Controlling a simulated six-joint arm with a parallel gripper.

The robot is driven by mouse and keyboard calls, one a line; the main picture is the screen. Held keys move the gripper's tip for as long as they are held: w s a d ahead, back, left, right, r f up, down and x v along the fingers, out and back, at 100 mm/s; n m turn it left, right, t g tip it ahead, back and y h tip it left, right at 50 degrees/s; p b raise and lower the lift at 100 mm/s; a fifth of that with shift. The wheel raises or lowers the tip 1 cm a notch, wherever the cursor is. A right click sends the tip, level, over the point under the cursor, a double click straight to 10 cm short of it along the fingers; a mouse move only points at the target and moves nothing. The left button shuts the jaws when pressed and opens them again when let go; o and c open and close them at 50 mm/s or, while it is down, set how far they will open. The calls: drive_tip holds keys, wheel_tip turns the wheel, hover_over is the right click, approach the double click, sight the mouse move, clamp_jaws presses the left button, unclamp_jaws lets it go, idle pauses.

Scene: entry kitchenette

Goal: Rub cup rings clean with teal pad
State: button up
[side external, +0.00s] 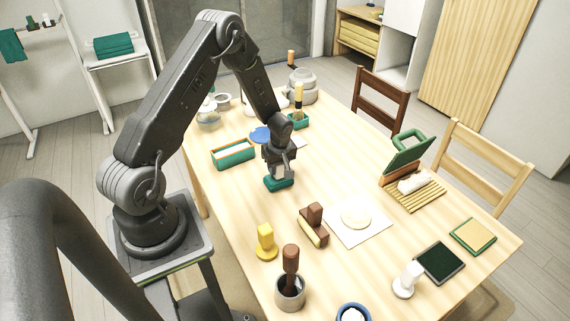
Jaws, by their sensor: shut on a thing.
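My gripper (280,172) points down over the middle-left of the wooden table (325,160). It is shut on the teal pad (278,184), a small block at or just above the tabletop; I cannot tell whether it touches. I cannot make out any cup rings on the wood; the pad and gripper hide the spot under them.
A teal box with an orange rim (233,157) stands left of the pad. A brown-handled brush (314,225), a yellow stamp-like piece (266,242) and a white sheet (375,233) with a pale disc lie nearer the front. A slatted rack (417,197) stands right.

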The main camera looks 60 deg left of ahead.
drive_tip(key=shift+s, duration=2.75)
wheel_tip(320, 180, up, 8)
